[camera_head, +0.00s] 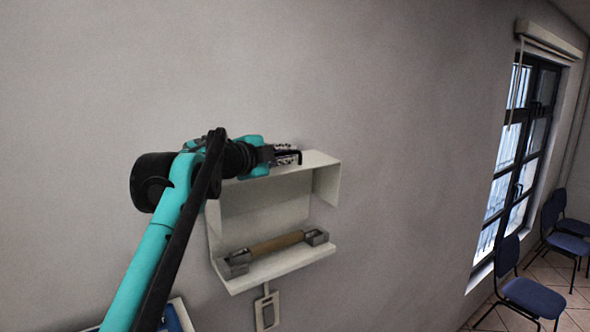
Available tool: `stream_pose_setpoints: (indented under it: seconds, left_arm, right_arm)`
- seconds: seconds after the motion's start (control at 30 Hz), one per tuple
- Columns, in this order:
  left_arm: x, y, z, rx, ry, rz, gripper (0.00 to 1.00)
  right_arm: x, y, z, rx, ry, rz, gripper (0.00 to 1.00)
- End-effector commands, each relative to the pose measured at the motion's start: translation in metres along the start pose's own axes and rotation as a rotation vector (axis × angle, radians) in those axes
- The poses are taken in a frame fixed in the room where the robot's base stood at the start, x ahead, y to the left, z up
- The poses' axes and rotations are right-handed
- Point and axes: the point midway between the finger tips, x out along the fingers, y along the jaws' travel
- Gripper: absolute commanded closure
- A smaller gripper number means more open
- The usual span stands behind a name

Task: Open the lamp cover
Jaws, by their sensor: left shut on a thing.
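A white, open-fronted lamp housing is fixed to the grey wall, and its bottom ledge (290,267) shows clearly. A wooden rod (277,243) lies between two grey metal end brackets on that ledge. The white top panel (317,161), which looks like the lamp cover, stands out from the wall above it, with a flap hanging at its right end. My left gripper (290,156) is at this panel's upper side and is shut on it. The exact contact is hidden. My left arm hides the housing's left upper part. My right gripper is not in view.
A blue item (172,318) shows partly behind my arm at the lower left. Blue chairs (533,297) stand by a window (515,150) at the right.

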Motion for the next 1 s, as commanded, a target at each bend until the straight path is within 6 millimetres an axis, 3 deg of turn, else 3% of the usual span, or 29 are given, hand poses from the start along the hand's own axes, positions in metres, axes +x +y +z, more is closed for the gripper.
stream_pose_setpoints:
  seconds: [0.33, 0.87, 0.93, 1.0]
  left_arm:
    - [0.007, -0.021, 0.018, -0.128, 0.0, 0.055, 1.0]
    - [0.009, -0.025, 0.021, -0.151, 0.001, 0.064, 1.0]
    - [0.009, -0.025, 0.021, -0.151, 0.001, 0.064, 0.83]
    - [0.009, -0.025, 0.021, -0.151, 0.001, 0.064, 0.83]
  right_arm:
    - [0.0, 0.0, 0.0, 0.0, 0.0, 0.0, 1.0]
    - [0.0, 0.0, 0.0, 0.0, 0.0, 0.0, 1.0]
    - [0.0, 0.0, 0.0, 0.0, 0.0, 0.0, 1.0]
    - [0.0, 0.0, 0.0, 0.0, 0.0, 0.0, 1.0]
